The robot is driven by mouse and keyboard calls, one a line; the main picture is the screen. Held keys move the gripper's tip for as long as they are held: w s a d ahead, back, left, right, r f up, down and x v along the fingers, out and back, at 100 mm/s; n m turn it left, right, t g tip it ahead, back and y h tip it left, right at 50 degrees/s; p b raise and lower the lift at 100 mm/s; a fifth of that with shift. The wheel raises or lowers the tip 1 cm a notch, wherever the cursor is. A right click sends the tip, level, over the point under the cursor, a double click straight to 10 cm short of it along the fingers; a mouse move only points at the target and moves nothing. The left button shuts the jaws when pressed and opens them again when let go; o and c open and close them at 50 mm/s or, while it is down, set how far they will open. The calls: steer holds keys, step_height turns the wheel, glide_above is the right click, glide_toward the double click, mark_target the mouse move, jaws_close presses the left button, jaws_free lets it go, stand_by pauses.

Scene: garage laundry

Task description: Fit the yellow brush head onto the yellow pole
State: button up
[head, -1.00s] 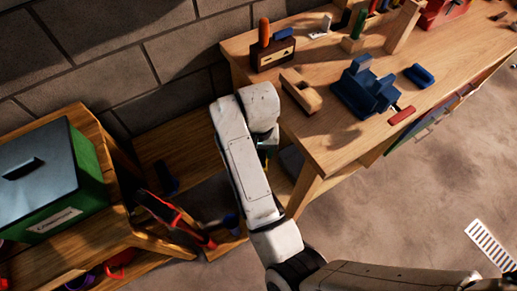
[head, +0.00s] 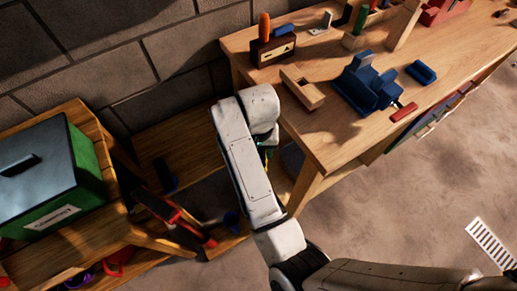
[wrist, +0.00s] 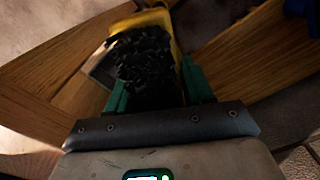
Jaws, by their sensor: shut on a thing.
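The yellow brush head (wrist: 181,52) is in the wrist view, with a thick tuft of black bristles facing the camera. My gripper (wrist: 152,80) has green fingers on either side of it and is shut on it. In the head view my arm hides most of the gripper; only a bit of green and yellow shows beside the wrist, near the workbench's left end. I cannot make out the yellow pole in either view.
A lower wooden shelf at left holds a green bin (head: 88,168) with a grey lid. Red and black tools (head: 178,215) lie beside it.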

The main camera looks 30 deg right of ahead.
steer(key=shift+f, duration=0.1)
steer(key=o, duration=1.2)
steer(key=shift+c, duration=0.2)
step_height(320, 180, up, 11)
steer(key=p, duration=0.3)
steer(key=shift+f+p, duration=0.1)
steer(key=shift+p, duration=0.25)
